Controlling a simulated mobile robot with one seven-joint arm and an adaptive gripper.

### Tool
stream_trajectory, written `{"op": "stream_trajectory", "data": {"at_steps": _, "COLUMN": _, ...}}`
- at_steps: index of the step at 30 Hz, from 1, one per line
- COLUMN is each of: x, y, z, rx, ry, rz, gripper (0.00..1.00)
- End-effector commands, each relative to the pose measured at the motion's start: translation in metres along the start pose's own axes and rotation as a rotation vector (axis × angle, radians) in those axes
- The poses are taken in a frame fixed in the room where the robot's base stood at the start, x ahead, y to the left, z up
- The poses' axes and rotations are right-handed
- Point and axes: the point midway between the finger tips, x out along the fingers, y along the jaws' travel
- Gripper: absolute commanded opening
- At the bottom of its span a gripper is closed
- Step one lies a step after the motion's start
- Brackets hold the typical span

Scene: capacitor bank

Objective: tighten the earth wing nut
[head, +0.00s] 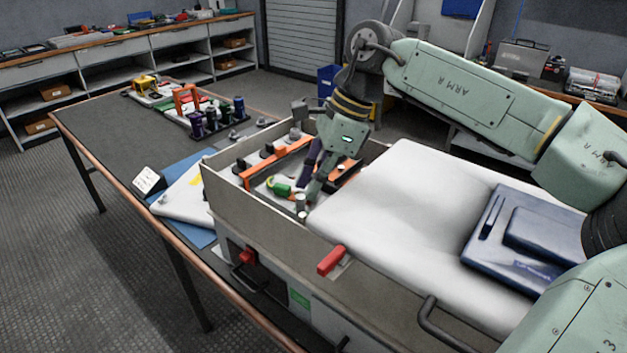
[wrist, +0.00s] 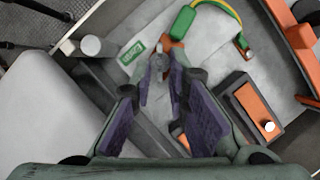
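The earth wing nut (wrist: 158,60) is a small grey piece in the wrist view, on an orange-brown lug (wrist: 175,55) at the end of the green-sleeved earth cable (wrist: 183,21). My gripper (wrist: 161,80) points down into the open-topped case, its purple-padded fingers on either side of the nut. A narrow gap remains between the fingers, and I cannot tell whether the tips touch the nut. In the head view my gripper (head: 309,180) is inside the case, right of the green sleeve (head: 280,188); the nut is not clear there.
The case wall (head: 262,208) surrounds the work area. A white cover (head: 400,195) lies to the right. Orange bars (head: 268,158) and a black-framed orange block (wrist: 250,105) stand inside. A grey cylindrical post (wrist: 95,45) stands left of the fingers.

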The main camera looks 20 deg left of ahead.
Motion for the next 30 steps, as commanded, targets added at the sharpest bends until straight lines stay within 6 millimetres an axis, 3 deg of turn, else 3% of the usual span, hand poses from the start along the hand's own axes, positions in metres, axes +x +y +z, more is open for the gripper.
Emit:
{"op": "stream_trajectory", "data": {"at_steps": 8, "x": -0.010, "y": -0.001, "z": 0.000, "rx": 0.000, "ry": 0.000, "rz": -0.001, "gripper": 0.15}}
{"op": "stream_trajectory", "data": {"at_steps": 21, "x": -0.097, "y": -0.001, "z": 0.000, "rx": 0.001, "ry": -0.001, "rz": -0.003, "gripper": 0.15}}
{"op": "stream_trajectory", "data": {"at_steps": 30, "x": -0.120, "y": 0.000, "z": 0.000, "rx": -0.001, "ry": 0.000, "rz": 0.000, "gripper": 0.15}}
